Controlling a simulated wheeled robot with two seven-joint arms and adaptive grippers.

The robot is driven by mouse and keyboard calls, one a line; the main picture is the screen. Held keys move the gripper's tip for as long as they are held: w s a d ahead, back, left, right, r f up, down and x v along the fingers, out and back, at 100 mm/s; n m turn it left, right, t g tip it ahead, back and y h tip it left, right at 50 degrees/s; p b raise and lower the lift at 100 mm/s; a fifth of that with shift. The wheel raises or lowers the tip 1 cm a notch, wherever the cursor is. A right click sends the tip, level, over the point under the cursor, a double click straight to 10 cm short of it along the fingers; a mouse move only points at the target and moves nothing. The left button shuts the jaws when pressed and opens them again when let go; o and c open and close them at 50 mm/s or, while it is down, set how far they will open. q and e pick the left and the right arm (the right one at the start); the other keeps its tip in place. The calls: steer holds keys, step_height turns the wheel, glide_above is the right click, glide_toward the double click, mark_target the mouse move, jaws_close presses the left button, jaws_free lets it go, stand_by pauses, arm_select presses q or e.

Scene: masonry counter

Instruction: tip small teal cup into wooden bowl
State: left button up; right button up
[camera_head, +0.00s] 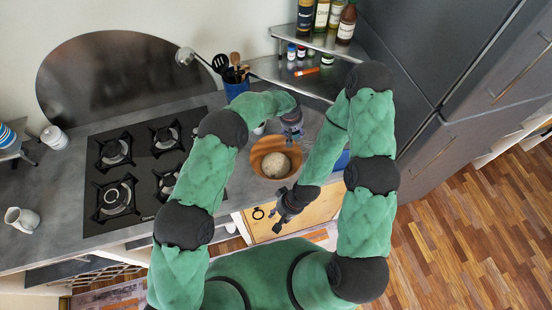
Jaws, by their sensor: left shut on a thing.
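The wooden bowl (256,163) stands on the counter near its front edge, with a pale, rounded mass inside. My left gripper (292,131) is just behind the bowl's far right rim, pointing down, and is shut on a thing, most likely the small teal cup. The cup itself is hidden or too small to make out, and its tilt cannot be told.
A black gas hob (128,185) lies left of the bowl. A blue utensil holder (236,88) stands behind my left forearm. A metal shelf (318,42) with bottles is at the back, and a tall grey fridge (425,60) is at the right. A white mug (22,219) stands far left.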

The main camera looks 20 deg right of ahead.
arm_select(q)
steer(key=shift+w+d+f+y+b, duration=0.15)
steer(key=shift+d+f+y+b, duration=0.15)
steer(key=shift+b, duration=0.4)
steer(key=b, duration=0.1)
steer(key=g+y+b, duration=0.1)
steer(key=b, duration=0.1)
steer(key=shift+w+d+r, duration=0.3)
steer(key=shift+d+r, duration=0.05)
steer(key=shift+r, duration=0.05)
steer(key=shift+r+g+y+b, duration=0.2)
steer(key=shift+g+y+b, duration=0.1)
steer(key=shift+b, duration=0.05)
